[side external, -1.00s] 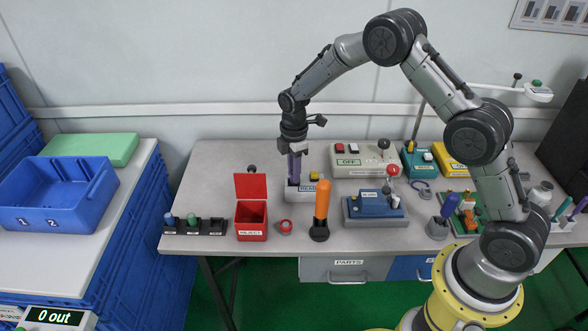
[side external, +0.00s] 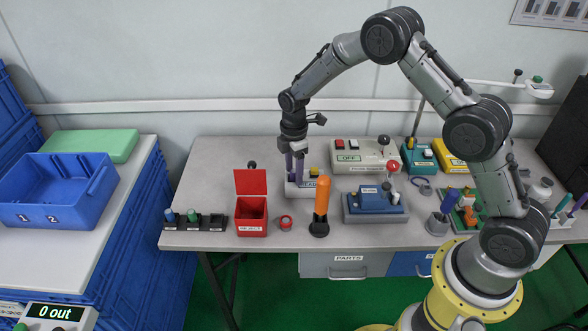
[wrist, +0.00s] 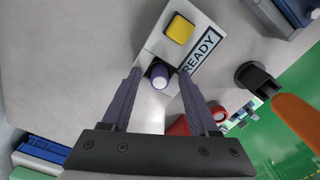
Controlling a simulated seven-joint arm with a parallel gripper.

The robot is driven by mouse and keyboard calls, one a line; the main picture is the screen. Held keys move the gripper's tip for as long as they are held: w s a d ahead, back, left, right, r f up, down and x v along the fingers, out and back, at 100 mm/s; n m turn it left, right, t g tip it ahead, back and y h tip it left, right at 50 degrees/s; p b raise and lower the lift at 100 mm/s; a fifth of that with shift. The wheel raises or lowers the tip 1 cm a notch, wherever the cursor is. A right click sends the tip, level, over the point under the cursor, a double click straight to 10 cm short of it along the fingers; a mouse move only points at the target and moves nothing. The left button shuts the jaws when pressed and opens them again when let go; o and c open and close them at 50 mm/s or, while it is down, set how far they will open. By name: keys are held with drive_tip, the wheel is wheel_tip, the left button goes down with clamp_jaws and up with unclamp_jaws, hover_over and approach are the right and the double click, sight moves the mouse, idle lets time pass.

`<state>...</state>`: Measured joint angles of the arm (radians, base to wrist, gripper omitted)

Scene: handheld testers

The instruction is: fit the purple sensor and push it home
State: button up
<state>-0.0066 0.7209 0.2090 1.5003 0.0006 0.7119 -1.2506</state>
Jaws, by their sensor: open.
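The purple sensor (wrist: 159,74) shows in the wrist view as a short round piece with a pale end. It stands at the white READY block (wrist: 208,50), beside that block's yellow button (wrist: 179,29). I cannot tell how deep it sits. My gripper (wrist: 160,76) is open, with one finger on each side of the sensor and a gap visible at least on the left. In the side external view my gripper (side external: 295,170) points down over the left part of the READY block (side external: 305,191); the fingers mostly hide the sensor there.
An upright orange handle (side external: 322,196) is near on the right. A grey OFF box (side external: 362,168) stands behind right. The table's back left is clear.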

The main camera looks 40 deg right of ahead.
drive_tip(key=shift+r, duration=0.1)
wheel_tip(320, 180, up, 14)
idle(0.5)
wheel_tip(320, 180, up, 11)
drive_tip(key=s+t, duration=0.2)
drive_tip(key=s, duration=0.1)
drive_tip(key=s+r+m+t, duration=0.2)
drive_tip(key=s+r+m, duration=0.1)
drive_tip(key=s+r, duration=0.65)
drive_tip(key=s+f+m, duration=0.4)
drive_tip(key=s+m, duration=0.1)
drive_tip(key=s, duration=0.5)
drive_tip(key=s+f+m+t, duration=0.1)
drive_tip(key=s+f+m, duration=0.3)
drive_tip(key=s, duration=0.7)
drive_tip(key=shift+d+m+t, duration=0.15)
drive_tip(key=shift+m+t, duration=0.15)
drive_tip(key=shift+m, duration=0.9)
